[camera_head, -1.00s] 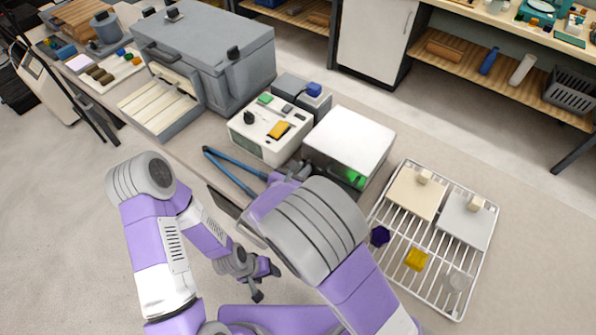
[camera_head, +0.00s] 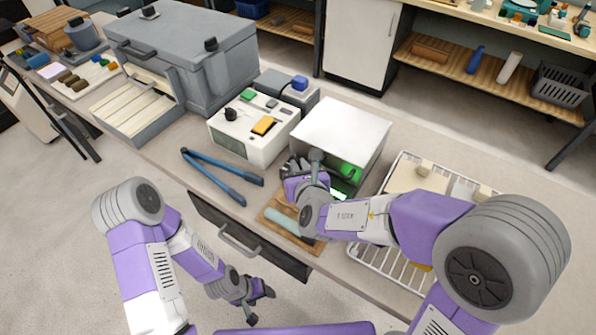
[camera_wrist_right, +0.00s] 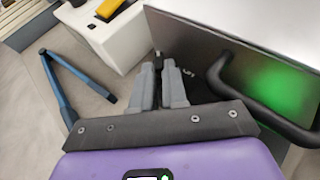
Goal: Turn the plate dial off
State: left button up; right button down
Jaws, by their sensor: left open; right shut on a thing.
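The plate is a box with a pale metal top (camera_head: 343,130) in the head view, and its front glows green at the right. My right gripper (camera_head: 298,170) is at the left part of this front. In the right wrist view my right gripper (camera_wrist_right: 160,88) is shut on a small dark dial (camera_wrist_right: 158,62), mostly hidden between the fingers. A small mark beside it is too unclear to read. The plate (camera_wrist_right: 215,45) also shows there. My left gripper (camera_head: 262,304) is open and empty, low in front of the bench, far from the plate.
Blue tongs (camera_head: 222,178) lie left of my right gripper. A white device (camera_head: 240,138) with buttons stands left of the plate. A wooden board (camera_head: 308,245) lies in front, partly under my right arm. A wire rack (camera_head: 370,260) stands at the right. A black handle (camera_wrist_right: 262,105) curves near the plate's front.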

jog(key=shift+w+d+r, duration=0.15)
jog(key=c, duration=1.5)
grip_release()
jog(key=o, duration=0.3)
jog(key=shift+w, duration=0.25)
jog(key=shift+o, duration=0.2)
jog(key=shift+s, duration=0.2)
jog(key=shift+s+r, duration=0.1)
jog(key=shift+s, duration=0.25)
jog(key=a+v, duration=0.1)
jog(key=v, duration=0.5)
jog(key=shift+s+d+b, duration=0.35)
jog(key=shift+d+b, duration=0.1)
jog(key=shift+d, duration=0.05)
